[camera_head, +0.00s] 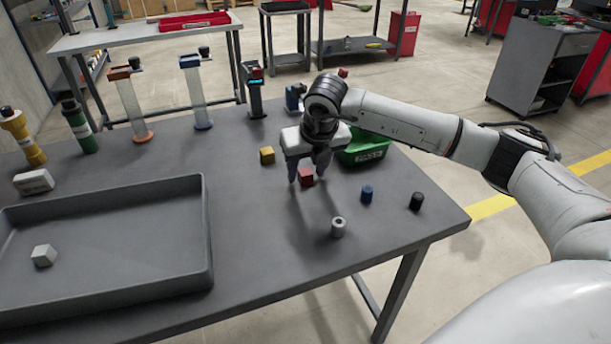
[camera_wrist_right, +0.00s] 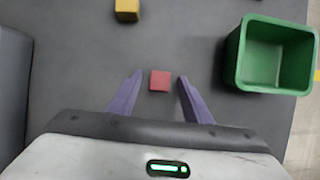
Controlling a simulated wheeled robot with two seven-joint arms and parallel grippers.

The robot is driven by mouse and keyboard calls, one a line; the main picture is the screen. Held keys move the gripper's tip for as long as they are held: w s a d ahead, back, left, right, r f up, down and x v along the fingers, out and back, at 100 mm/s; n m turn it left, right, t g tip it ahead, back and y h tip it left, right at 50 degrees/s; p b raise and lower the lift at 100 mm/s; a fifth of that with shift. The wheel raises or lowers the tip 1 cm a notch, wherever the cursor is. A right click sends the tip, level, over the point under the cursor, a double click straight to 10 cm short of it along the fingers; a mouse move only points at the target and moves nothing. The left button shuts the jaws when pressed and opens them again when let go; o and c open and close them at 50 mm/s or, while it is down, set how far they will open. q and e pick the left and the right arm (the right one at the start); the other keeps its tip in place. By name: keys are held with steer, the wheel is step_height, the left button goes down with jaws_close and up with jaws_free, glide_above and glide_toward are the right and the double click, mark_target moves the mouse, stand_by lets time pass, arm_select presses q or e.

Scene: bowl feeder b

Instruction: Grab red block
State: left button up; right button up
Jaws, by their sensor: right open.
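The red block (camera_head: 306,175) sits on the dark grey table (camera_head: 255,245) in the head view, partly covered by my right gripper. In the right wrist view the red block (camera_wrist_right: 160,80) lies between the fingertips, with a gap on both sides. My right gripper (camera_head: 307,180) points down over the block with its fingers spread; it also shows in the right wrist view (camera_wrist_right: 158,82). It is open and empty. I cannot tell exactly how high the fingertips are above the table. My left gripper is not in view.
A yellow block (camera_head: 267,155) lies to the left and a green bin (camera_head: 362,147) stands close right. Blue (camera_head: 367,193), black (camera_head: 416,200) and grey (camera_head: 338,227) cylinders stand nearby. A grey tray (camera_head: 208,230) fills the left, holding a pale block (camera_head: 43,255). Tall dispensers stand behind.

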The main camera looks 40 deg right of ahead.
steer(key=c, duration=1.1)
steer(key=shift+c, duration=0.2)
